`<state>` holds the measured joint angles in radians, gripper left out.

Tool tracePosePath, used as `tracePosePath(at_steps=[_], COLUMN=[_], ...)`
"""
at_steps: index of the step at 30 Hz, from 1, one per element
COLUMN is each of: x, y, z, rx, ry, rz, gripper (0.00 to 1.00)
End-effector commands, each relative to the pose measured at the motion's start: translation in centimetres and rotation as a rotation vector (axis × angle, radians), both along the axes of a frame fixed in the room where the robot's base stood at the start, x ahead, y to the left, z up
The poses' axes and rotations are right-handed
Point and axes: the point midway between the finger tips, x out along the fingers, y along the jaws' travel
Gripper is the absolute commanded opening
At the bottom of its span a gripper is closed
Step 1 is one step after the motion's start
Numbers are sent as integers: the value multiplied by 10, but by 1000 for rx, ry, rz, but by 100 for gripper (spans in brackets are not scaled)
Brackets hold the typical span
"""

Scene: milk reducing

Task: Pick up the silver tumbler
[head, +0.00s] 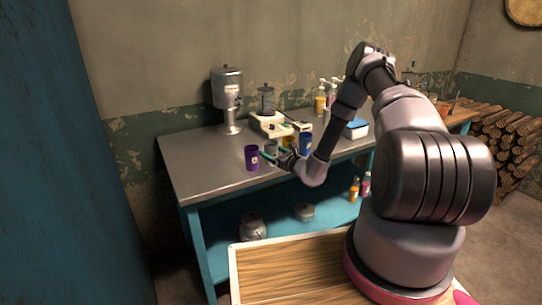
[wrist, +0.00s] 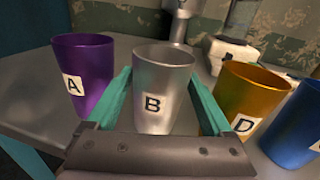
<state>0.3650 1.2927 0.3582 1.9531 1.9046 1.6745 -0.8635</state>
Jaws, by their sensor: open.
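The silver tumbler (wrist: 163,84) stands upright on the metal table, with a label "B" on its front. In the wrist view my gripper (wrist: 164,98) is open, its teal fingers reaching along the left and right sides of the tumbler. I cannot tell whether either finger touches it. In the head view the tumbler (head: 271,148) is small and partly hidden by my gripper (head: 272,157). A purple tumbler (wrist: 88,70) labelled "A" stands to the left, and a gold tumbler (wrist: 248,92) labelled "D" stands close to the right finger.
A blue tumbler (wrist: 295,122) stands right of the gold one. Behind are a metal dispenser (head: 228,98), a white appliance (head: 270,124) and several bottles. The table (head: 200,165) is clear at its left end. A wooden tray (head: 270,262) is in front of the table.

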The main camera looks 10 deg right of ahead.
Motion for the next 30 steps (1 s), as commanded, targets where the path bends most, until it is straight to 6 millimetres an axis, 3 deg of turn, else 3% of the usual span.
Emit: tracePosePath(at_steps=[2,7,8,19,30], x=[0,0,0,0,0], y=[0,0,0,0,0], z=[0,0,0,9,66], rx=[0,0,0,0,-2], ry=[0,0,0,-1,-3], rz=[0,0,0,1,1], gripper=[81,16,13,13,13])
